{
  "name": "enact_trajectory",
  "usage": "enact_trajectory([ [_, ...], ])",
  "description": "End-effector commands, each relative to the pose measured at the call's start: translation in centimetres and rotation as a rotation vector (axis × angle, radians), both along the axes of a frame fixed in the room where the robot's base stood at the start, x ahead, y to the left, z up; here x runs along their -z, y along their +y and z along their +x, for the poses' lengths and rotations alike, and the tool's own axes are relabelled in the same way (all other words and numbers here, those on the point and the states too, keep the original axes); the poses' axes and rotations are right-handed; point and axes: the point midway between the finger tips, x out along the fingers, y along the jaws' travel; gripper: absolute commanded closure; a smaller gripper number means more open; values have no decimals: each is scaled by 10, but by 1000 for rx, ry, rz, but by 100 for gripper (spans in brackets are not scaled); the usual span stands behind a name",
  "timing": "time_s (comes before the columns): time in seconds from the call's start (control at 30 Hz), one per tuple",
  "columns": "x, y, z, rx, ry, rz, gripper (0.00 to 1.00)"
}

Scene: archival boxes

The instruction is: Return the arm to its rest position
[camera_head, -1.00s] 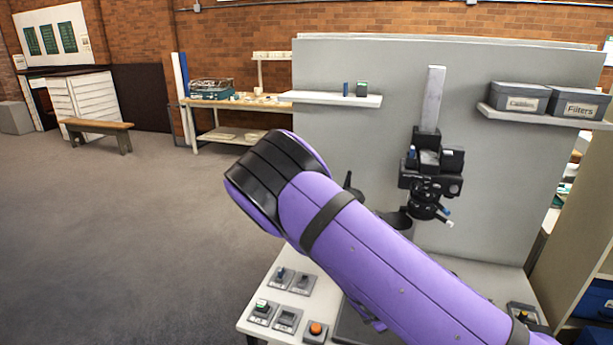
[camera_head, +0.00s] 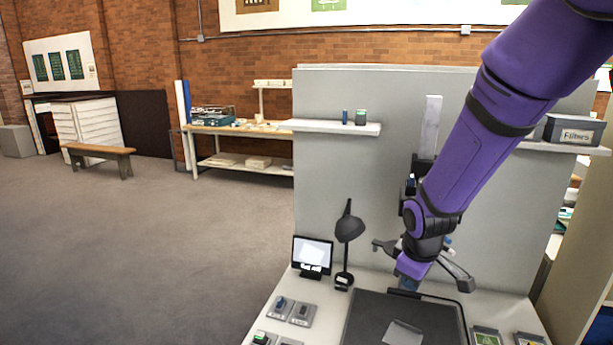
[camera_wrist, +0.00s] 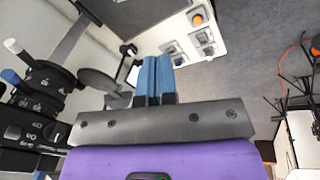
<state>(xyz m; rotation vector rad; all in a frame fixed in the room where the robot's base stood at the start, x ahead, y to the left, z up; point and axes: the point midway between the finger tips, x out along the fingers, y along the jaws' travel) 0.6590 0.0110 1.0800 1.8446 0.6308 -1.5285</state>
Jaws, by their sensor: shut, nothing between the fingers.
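My purple arm comes down from the upper right corner in the head view. My gripper (camera_head: 408,284) hangs over the bench near the back edge of a dark panel (camera_head: 365,318). In the wrist view its two blue fingers (camera_wrist: 156,78) are pressed together, with nothing between them. The gripper looks clear of the bench surface. A camera stand (camera_head: 430,125) with a grey column is behind my arm, and its black body is mostly hidden in the head view. The black stand body (camera_wrist: 40,105) shows at the left in the wrist view, close beside my gripper.
A black desk lamp (camera_head: 349,228) and a small screen (camera_head: 312,254) stand left of my gripper. Small switch boxes (camera_head: 291,311) sit at the bench's left front. Shelves hold a "Filters" box (camera_head: 574,131) and small items (camera_head: 361,117). Open floor (camera_head: 150,250) lies left.

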Motion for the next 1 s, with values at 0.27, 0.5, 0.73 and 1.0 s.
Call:
enact_trajectory([
  [0.27, -79, -23, -32, 191, -45, 123, 100],
  [0.5, -137, -43, -72, 343, -85, 203, 100],
  [0.73, -182, -60, -119, 482, -134, 259, 100],
  [1.0, -220, -75, -181, 648, -202, 300, 100],
])
